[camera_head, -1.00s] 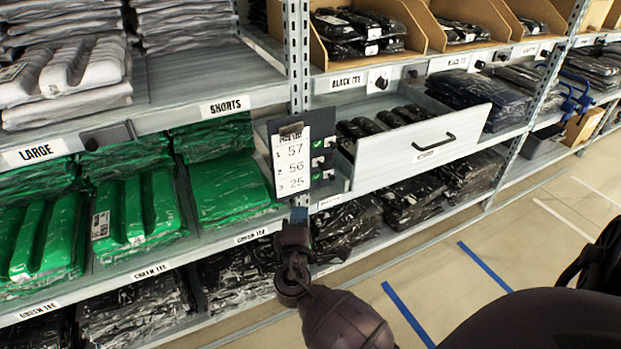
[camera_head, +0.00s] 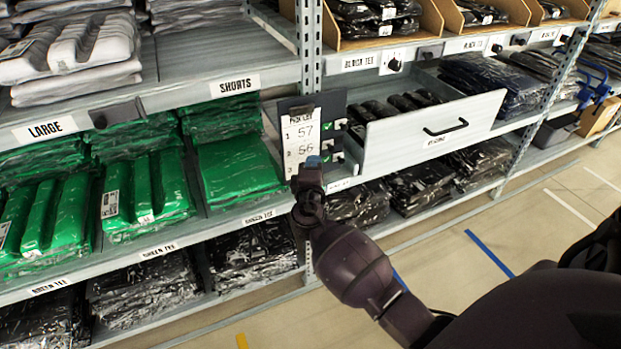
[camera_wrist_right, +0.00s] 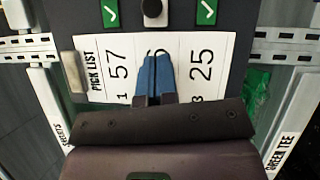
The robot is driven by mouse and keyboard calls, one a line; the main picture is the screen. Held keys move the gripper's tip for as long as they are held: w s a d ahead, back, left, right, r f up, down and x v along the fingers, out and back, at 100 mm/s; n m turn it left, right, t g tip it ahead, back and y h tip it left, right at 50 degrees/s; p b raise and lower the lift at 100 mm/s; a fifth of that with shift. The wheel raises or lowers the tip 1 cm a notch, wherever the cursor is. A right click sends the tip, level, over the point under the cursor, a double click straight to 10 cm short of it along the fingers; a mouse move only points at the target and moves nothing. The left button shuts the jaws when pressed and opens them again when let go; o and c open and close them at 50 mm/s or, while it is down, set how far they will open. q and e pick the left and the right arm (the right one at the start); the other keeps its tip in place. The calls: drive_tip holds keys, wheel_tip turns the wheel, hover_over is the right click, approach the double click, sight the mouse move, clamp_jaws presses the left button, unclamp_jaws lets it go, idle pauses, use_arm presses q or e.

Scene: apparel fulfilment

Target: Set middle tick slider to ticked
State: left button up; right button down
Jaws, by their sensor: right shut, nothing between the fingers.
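The pick list board (camera_head: 296,103) is a dark panel on the shelf post, with a white paper (camera_head: 302,138) numbered in three rows. In the right wrist view, green ticks show beside row one (camera_wrist_right: 108,13) and row three (camera_wrist_right: 206,12). The middle slider knob (camera_wrist_right: 152,9) sits between them, level with the ticks, and no green shows around it. My right gripper (camera_head: 313,161) is shut and empty, in front of the paper's lower part. Its blue fingertips (camera_wrist_right: 155,72) cover part of the middle number, apart from the knob. My left gripper is not in view.
An open white drawer (camera_head: 408,142) with a black handle juts out right of the board. Green packaged tees (camera_head: 238,172) fill the shelf on the left. Black packages lie on the lower shelves. The floor (camera_head: 480,205) in front is clear.

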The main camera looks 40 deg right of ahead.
sight(326, 146)
drive_tip(key=shift+s+d+r, duration=0.1)
drive_tip(key=shift+d+r, duration=0.1)
drive_tip(key=shift+d, duration=1.5)
drive_tip(key=shift+d, duration=0.1)
